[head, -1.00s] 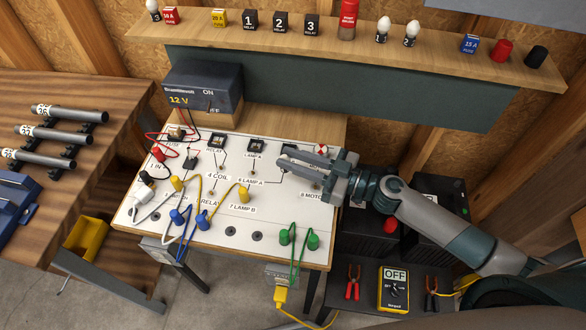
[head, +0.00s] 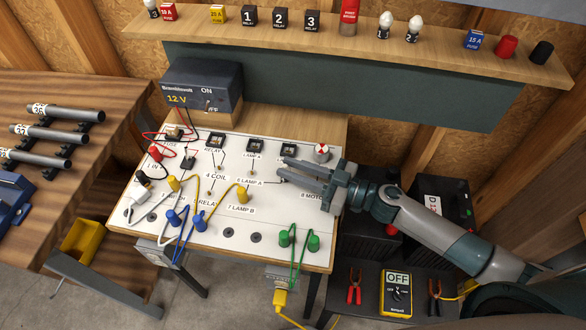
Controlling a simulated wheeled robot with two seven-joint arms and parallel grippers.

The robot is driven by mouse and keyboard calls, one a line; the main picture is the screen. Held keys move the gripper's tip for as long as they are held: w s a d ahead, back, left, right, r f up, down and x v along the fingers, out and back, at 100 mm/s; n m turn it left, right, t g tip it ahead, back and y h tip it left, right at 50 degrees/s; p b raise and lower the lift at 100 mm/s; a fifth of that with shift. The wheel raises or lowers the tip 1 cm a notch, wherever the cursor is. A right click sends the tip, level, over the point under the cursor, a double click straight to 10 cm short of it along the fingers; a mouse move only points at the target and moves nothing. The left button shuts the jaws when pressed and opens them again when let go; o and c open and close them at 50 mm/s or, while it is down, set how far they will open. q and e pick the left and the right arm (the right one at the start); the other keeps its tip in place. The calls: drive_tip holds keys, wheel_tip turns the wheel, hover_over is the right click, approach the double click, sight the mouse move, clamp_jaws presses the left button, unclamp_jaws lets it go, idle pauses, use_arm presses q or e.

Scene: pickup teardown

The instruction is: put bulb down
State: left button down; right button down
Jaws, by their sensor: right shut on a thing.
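My right gripper (head: 284,170) reaches in from the right, low over the right part of the white test board (head: 205,235). Its fingers point left, just below two dark square sockets: the lamp A socket (head: 255,145) and another one (head: 289,150). Both sockets look empty. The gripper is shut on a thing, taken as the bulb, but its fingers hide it. My left gripper is not in view.
The shelf (head: 440,57) also holds relays (head: 280,19), fuses and red and black caps. A 12 V supply (head: 203,92) stands behind the board. Blue, yellow and green plugs with leads crowd its front. A meter (head: 396,292) lies at lower right. Bare wood shows behind the sockets.

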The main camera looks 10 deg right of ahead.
drive_tip(key=c, duration=1.6)
unclamp_jaws()
drive_tip(key=shift+f, duration=0.1)
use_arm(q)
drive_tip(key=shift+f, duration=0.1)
use_arm(e)
drive_tip(key=shift+o, duration=0.2)
